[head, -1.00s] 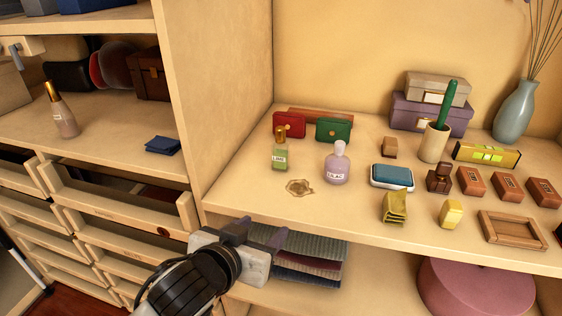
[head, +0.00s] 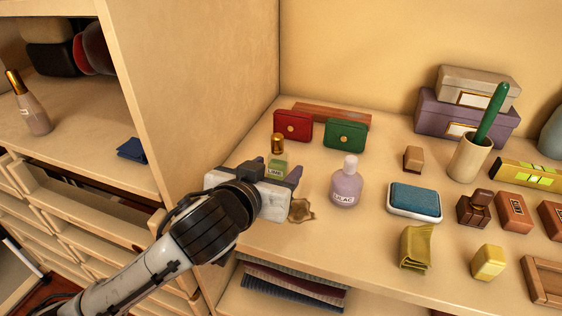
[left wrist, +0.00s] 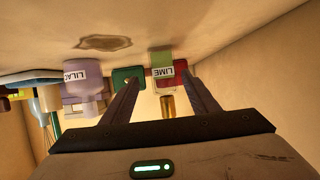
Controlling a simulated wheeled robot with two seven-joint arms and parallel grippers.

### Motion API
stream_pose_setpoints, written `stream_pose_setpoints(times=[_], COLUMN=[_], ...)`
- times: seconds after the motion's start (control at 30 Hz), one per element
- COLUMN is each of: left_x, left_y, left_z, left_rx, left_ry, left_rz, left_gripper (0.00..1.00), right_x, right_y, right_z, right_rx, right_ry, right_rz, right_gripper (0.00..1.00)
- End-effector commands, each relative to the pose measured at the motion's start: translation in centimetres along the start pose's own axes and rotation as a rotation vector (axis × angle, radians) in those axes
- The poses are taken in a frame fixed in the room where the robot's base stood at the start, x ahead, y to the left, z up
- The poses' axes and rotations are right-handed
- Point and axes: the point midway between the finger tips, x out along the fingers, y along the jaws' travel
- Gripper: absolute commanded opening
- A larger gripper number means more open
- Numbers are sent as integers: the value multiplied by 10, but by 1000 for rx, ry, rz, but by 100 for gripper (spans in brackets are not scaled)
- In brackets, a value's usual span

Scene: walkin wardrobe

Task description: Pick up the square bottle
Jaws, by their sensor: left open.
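The square bottle, a green one with a gold cap and a LIME label (head: 278,165), stands upright on the shelf, its lower part hidden behind my left gripper in the head view. My left gripper (head: 262,174) is open and empty in front of it. In the left wrist view, which is upside down, the LIME bottle (left wrist: 162,62) appears between the two fingers (left wrist: 160,85). I cannot tell whether its body is between the fingertips or just beyond them. My right gripper is not in view.
A round lilac bottle (head: 346,186) stands to the right. A brown wax-like disc (head: 301,211) lies in front. Red (head: 293,125) and green (head: 345,134) purses stand behind. A blue-topped case (head: 414,200) lies further right. An upright panel (head: 205,90) bounds the left side.

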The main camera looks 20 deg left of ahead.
Motion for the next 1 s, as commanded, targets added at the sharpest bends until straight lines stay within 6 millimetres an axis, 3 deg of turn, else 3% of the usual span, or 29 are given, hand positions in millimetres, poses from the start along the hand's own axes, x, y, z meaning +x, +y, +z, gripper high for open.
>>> stream_pose_setpoints(times=[0.17, 0.6, 0.87, 1.0], left_x=[20, 71, 74, 74], left_y=[-1, -7, -6, -6], left_z=[0, -6, -6, -6], left_rx=[0, 0, 0, 0], left_ry=[0, 0, 0, 0], left_rz=[-1, 0, 1, 1], left_gripper=[55, 55, 55, 34], right_x=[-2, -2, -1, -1], right_y=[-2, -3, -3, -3], right_z=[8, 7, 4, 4], right_rx=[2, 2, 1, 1], right_ry=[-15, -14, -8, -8], right_rz=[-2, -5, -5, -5], right_gripper=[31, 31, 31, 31])
